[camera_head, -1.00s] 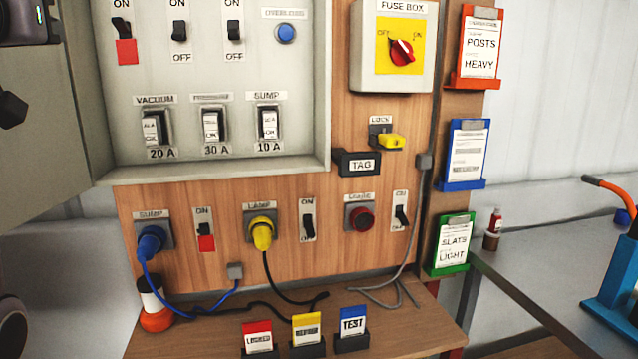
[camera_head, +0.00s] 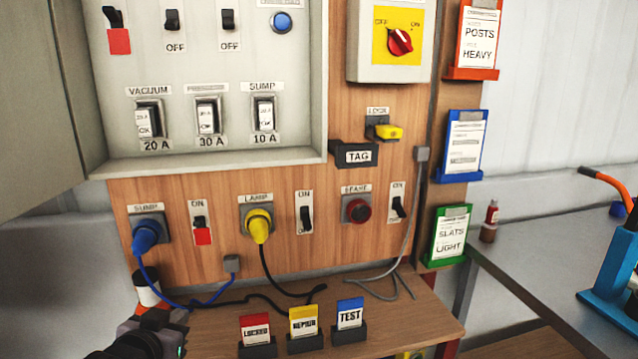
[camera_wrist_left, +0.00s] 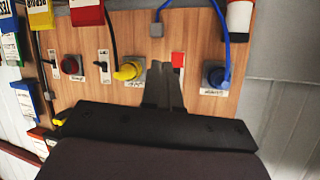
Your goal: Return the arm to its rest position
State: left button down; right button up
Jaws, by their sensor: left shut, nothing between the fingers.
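My left gripper (camera_head: 168,328) is at the lower left of the head view, dark, near the left end of the wooden ledge (camera_head: 415,315). In the left wrist view its two fingers (camera_wrist_left: 165,72) lie together, shut, with nothing between them. That view shows the panel upside down, with the fingers in front of the board between the yellow lamp plug (camera_wrist_left: 130,70) and the blue sump plug (camera_wrist_left: 216,76). Contact with the board or ledge cannot be told. My right gripper is not in view.
The blue cable (camera_head: 185,304) runs close by. Three tag holders, LOCKED (camera_head: 256,330), REPAIR (camera_head: 304,322) and TEST (camera_head: 350,315), stand along the ledge. An open grey cabinet door (camera_head: 35,110) is at left.

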pick_arm(q)
jog(key=s+d+f+g+h, duration=0.1)
jog(key=s+d+f, duration=0.1)
jog(key=s+f, duration=0.9)
jog(key=s+d+f+g+h, duration=0.1)
jog(key=s+d+f+g, duration=0.1)
jog(key=s+f, duration=1)
jog(key=s+d, duration=0.1)
jog(key=s, duration=0.2)
